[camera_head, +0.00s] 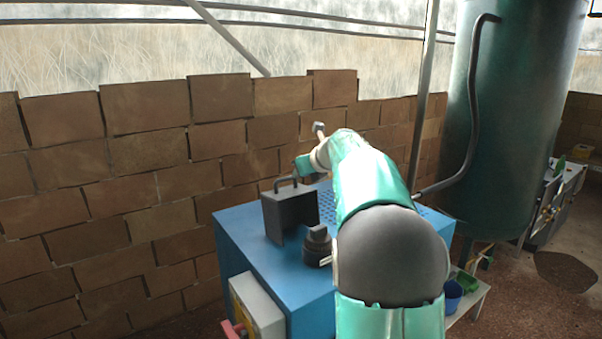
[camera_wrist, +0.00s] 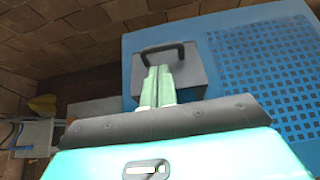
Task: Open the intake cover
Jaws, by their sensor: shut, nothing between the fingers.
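The intake cover (camera_head: 288,214), a dark grey box-shaped hood with a bar handle (camera_head: 285,182) on top, stands on the blue machine (camera_head: 265,262). In the wrist view the grey cover (camera_wrist: 192,80) and its dark handle (camera_wrist: 163,48) lie just beyond my fingers. I cannot tell whether the cover is lifted at all. My gripper (camera_wrist: 157,70) is shut and empty, its pale green fingertips side by side over the cover, close to the handle. Whether they touch it is unclear. In the head view my gripper (camera_head: 300,170) is beside the handle, partly hidden by my arm.
A dark round fitting (camera_head: 317,244) sits on the machine near the cover. A perforated grille (camera_wrist: 262,62) lies right of it. A grey box (camera_head: 257,308) is on the machine's side. A brick wall (camera_head: 130,190) stands behind, and a green tank (camera_head: 505,120) stands right.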

